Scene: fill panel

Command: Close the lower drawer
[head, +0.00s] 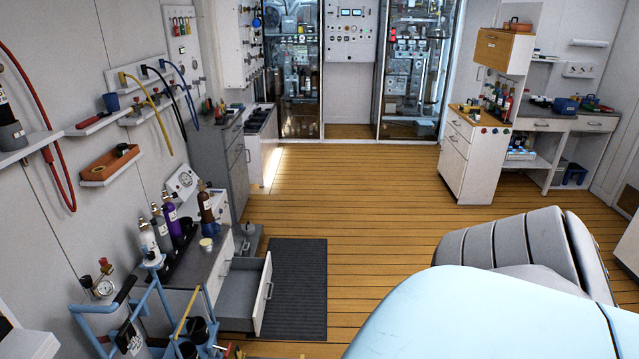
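A low white cabinet with a dark top (197,266) stands along the left wall. A drawer with a grey inside and a white front (263,293) is pulled well out of it, towards the dark mat. A metal handle is on its front. The inside that I can see looks empty. Just behind it, a second grey tray-like part (256,240), perhaps another open drawer, sticks out with a small metal object in it. I cannot tell which one is the lower drawer. Neither of my grippers is in view.
A blue-framed cart (160,300) stands close to the open drawer at the lower left. A grey padded seat (510,245) and a light blue surface (470,315) fill the lower right. Gas bottles (163,228) stand on the cabinet. The middle wooden floor (370,190) is clear.

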